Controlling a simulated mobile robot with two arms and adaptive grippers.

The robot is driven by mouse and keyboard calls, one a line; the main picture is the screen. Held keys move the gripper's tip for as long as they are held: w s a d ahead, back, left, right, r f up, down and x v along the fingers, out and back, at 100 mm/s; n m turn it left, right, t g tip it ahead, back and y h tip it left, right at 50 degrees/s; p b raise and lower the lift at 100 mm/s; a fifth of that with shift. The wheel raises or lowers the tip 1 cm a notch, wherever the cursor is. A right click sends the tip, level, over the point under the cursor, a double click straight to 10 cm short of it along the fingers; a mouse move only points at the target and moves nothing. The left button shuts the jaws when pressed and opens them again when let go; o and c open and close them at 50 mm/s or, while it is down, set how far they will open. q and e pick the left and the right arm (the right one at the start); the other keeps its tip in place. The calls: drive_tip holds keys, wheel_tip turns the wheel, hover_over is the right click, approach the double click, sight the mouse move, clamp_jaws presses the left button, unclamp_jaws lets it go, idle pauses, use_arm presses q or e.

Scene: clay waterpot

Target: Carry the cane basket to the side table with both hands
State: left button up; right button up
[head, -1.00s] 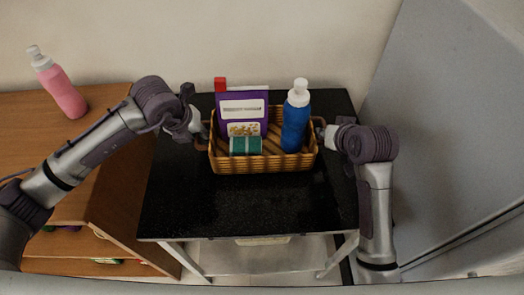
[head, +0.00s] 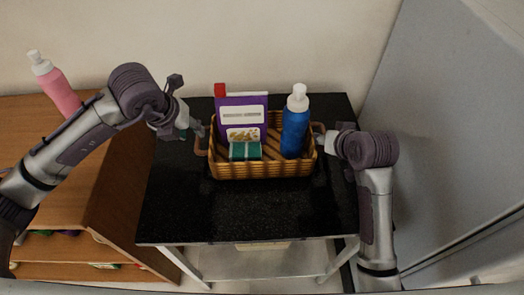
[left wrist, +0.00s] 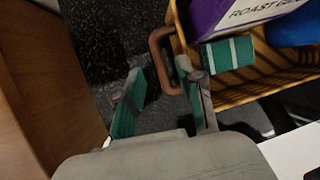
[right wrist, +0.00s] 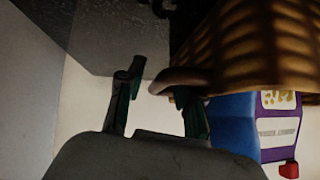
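The cane basket (head: 262,171) sits level on the black-topped table (head: 255,215). It holds a purple packet (head: 241,113), a blue bottle (head: 295,130) and a green box (head: 245,151). My left gripper (head: 197,131) is open beside the basket's left handle (head: 201,143). In the left wrist view its fingers (left wrist: 160,75) are spread, with the brown handle (left wrist: 156,45) close to the right finger. My right gripper (head: 322,139) is at the right end of the basket. In the right wrist view its fingers (right wrist: 160,80) are apart, and the handle (right wrist: 180,79) overlaps the right finger.
A brown wooden shelf unit (head: 118,190) stands at the left, with a pink bottle (head: 58,88) on top. A grey panel (head: 440,130) rises at the right, and a wall is behind. The table's front part is clear.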

drive_tip(key=shift+s+r, duration=0.1)
drive_tip(key=shift+r, duration=0.05)
use_arm(q)
drive_tip(key=shift+v, duration=0.9)
use_arm(e)
drive_tip(key=v, duration=1.1)
drive_tip(key=shift+s+r, duration=0.25)
drive_tip(key=shift+d, duration=0.1)
